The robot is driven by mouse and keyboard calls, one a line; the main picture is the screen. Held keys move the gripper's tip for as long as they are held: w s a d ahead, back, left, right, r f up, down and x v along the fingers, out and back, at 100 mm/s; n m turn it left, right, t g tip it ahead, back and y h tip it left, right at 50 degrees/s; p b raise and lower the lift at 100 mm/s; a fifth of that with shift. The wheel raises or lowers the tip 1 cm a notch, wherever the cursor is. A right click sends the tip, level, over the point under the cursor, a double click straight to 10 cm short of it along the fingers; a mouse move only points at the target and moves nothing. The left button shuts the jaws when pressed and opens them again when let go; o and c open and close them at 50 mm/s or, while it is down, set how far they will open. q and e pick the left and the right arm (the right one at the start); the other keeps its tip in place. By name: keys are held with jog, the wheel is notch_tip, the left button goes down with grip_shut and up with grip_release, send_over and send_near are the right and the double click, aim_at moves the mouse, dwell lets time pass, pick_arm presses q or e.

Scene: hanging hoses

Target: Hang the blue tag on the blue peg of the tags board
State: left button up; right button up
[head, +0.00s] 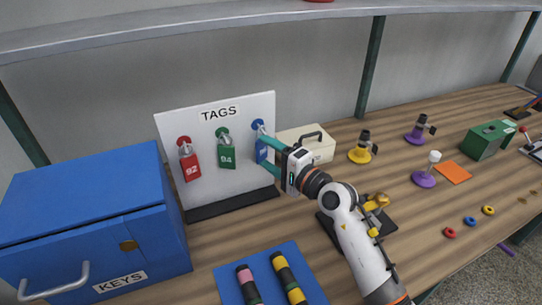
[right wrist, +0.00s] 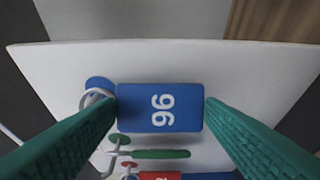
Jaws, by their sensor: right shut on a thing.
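The white tags board (head: 228,178) stands upright on the bench. Its blue peg (head: 257,124) is at the top right, with the blue tag (head: 261,153) just below it, close to the board face. My right gripper (head: 262,146) is shut on the blue tag, with its green fingers on either side. In the right wrist view the blue tag (right wrist: 160,107) reads 96 and lies between both fingertips (right wrist: 160,104). A pale ring (right wrist: 92,98) shows at the blue peg (right wrist: 99,84); I cannot tell whether it is around the peg. My left gripper is out of view.
A red tag (head: 191,166) and a green tag (head: 226,157) hang left of the blue peg. A blue keys cabinet (head: 85,205) stands at left, a cream box (head: 305,147) close behind my gripper. A blue mat (head: 228,288) with two hose-like pieces lies in front.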

dwell(0.4)
jog(key=o, duration=1)
jog(key=shift+o, duration=0.2)
